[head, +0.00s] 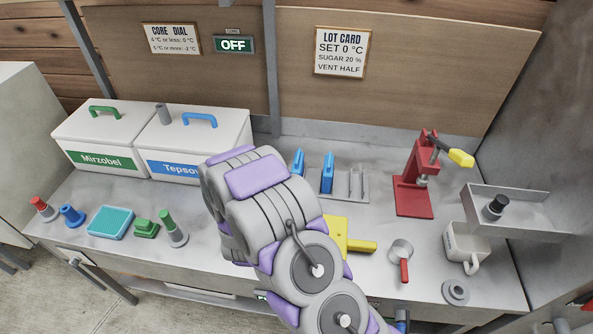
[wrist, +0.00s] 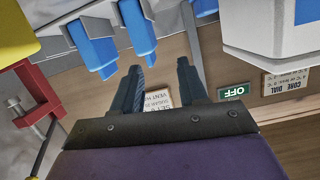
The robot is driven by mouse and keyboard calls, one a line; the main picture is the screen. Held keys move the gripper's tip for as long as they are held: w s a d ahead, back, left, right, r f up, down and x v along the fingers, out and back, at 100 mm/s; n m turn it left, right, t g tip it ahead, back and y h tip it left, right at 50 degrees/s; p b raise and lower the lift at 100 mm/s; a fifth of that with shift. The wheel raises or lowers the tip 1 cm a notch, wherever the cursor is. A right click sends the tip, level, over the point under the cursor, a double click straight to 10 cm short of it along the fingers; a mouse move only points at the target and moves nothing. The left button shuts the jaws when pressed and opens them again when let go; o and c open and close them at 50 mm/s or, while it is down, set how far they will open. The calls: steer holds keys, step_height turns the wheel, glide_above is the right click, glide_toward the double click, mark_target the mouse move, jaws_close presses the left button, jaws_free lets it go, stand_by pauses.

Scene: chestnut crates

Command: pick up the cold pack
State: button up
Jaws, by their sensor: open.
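Two upright blue slabs stand in a grey slotted rack (head: 350,190) at the back middle of the bench: a left slab (head: 298,163) and a right slab (head: 327,173). They look like cold packs, but no label shows on them. In the wrist view, blue slabs hang at the top, one at the left (wrist: 93,50) and one nearer the middle (wrist: 137,30). My gripper (wrist: 159,82) is open with nothing between its fingers, close to the slabs but apart from them. In the head view my arm hides the gripper.
White boxes with a green handle (head: 100,128) and a blue handle (head: 200,143) stand left. A red press (head: 412,190) stands right of the rack. A yellow tool (head: 345,240), a white mug (head: 460,246) and a grey shelf (head: 530,215) lie near. A teal pad (head: 110,222) lies front left.

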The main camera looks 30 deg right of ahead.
steer(key=s+d+n+t+h, duration=0.1)
steer(key=d+t, duration=0.1)
steer(key=b, duration=0.5)
glide_toward(298, 158)
steer(key=shift+t+h, duration=0.3)
steer(key=w, duration=0.2)
steer(key=w+d+f, duration=0.1)
steer(key=w+d, duration=0.1)
steer(key=w, duration=0.1)
steer(key=shift+w+d+f, duration=0.15)
steer(key=shift+w+f, duration=0.05)
steer(key=shift+w, duration=0.15)
steer(key=x, duration=0.1)
steer(key=b+x, duration=0.2)
steer(key=x, duration=0.1)
steer(key=shift+s+d+f, duration=0.15)
steer(key=shift+d+f, duration=0.15)
steer(key=shift+d, duration=0.1)
steer(key=shift+w+d, duration=0.25)
steer(key=shift+w, duration=0.15)
steer(key=shift+c, duration=0.3)
jaws_close()
